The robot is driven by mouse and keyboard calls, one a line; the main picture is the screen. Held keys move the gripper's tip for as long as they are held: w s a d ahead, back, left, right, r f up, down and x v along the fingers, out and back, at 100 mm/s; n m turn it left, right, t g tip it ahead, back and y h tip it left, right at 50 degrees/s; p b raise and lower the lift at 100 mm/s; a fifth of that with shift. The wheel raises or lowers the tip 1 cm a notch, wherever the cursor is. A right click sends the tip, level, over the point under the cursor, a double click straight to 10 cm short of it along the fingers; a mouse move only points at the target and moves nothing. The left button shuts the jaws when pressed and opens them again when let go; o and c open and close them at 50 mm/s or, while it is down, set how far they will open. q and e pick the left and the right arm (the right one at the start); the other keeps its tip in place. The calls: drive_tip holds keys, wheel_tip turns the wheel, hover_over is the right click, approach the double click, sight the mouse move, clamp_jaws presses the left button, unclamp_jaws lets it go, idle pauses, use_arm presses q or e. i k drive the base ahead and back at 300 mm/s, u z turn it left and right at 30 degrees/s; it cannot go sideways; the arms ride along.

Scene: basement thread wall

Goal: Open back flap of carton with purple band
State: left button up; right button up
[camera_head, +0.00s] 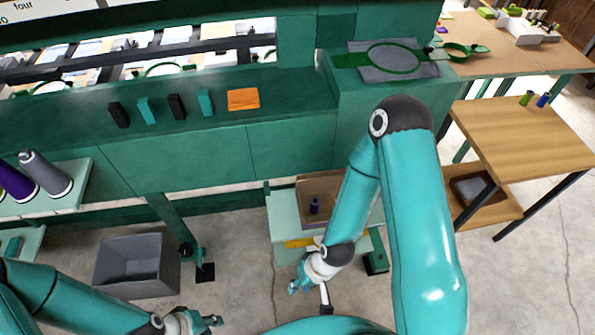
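The carton (318,186) is brown cardboard and sits on a pale green stand near the middle of the head view. A thin purple band (306,225) shows along its lower front. A dark purple spool (315,206) stands inside, so the top is at least partly open. My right arm covers the carton's right side, and I cannot tell how its back flap lies. My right gripper (308,287) is below and in front of the carton, apart from it. My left gripper (208,321) is low at the bottom edge, well left of the carton. Both are too small to read their opening.
The pale green stand (283,228) has a yellow patch on its front. A grey bin (130,265) is on the floor at left. A green counter (60,130) with small blocks and an orange cloth (243,99) runs behind. A wooden table (530,135) is at right.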

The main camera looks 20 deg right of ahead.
sight(341, 171)
drive_tip(key=z, duration=1.6)
drive_tip(key=i, duration=0.1)
drive_tip(key=u, duration=3)
drive_tip(key=k, duration=1.75)
drive_tip(key=z, duration=1.25)
drive_tip(key=i, duration=1.05)
drive_tip(key=u, duration=0.1)
